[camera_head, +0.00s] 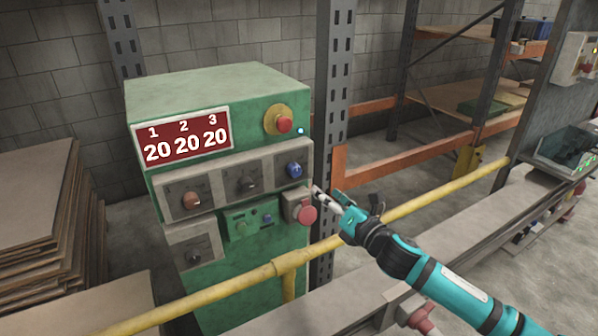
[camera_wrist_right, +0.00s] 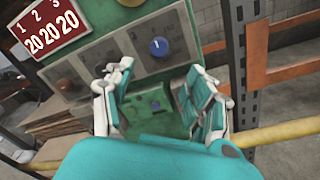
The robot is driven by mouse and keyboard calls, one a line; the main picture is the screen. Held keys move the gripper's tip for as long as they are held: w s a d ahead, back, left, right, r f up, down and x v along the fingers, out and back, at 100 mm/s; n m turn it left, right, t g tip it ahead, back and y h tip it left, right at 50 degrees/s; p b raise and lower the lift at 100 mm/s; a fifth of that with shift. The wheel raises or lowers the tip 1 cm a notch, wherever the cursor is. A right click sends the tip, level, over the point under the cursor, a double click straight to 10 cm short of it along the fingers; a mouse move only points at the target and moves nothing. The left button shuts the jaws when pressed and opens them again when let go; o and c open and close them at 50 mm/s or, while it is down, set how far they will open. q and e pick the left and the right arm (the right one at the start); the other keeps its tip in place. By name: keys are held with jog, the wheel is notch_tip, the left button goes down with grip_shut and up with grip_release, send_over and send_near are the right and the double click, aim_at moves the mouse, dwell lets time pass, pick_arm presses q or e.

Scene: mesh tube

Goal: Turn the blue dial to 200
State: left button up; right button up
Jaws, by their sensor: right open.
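The blue dial (camera_head: 294,170) is on the right end of the grey panel on the green control box (camera_head: 218,92). It also shows in the right wrist view (camera_wrist_right: 158,47), above and between my fingers. The red display (camera_head: 187,137) shows 20 under each of 1, 2 and 3. My right gripper (camera_head: 318,192) is open and empty, a little right of and below the dial, apart from it. It fills the lower part of the right wrist view (camera_wrist_right: 160,98). My left gripper is not in view.
A black dial (camera_head: 247,184) and a reddish dial (camera_head: 191,200) share the panel. Red buttons sit above (camera_head: 284,124) and below (camera_head: 306,214) the blue dial. A yellow rail (camera_head: 400,211) runs in front of the box. A grey post (camera_head: 333,80) stands right behind it.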

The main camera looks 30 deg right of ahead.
aim_at(297, 172)
jog(key=w, duration=0.4)
jog(key=w+a+p, duration=0.1)
jog(key=w, duration=0.3)
jog(key=w+p, duration=0.1)
jog(key=w, duration=0.3)
jog(key=shift+w+a, duration=0.15)
jog(key=c, duration=1.1)
jog(key=shift+c, duration=0.2)
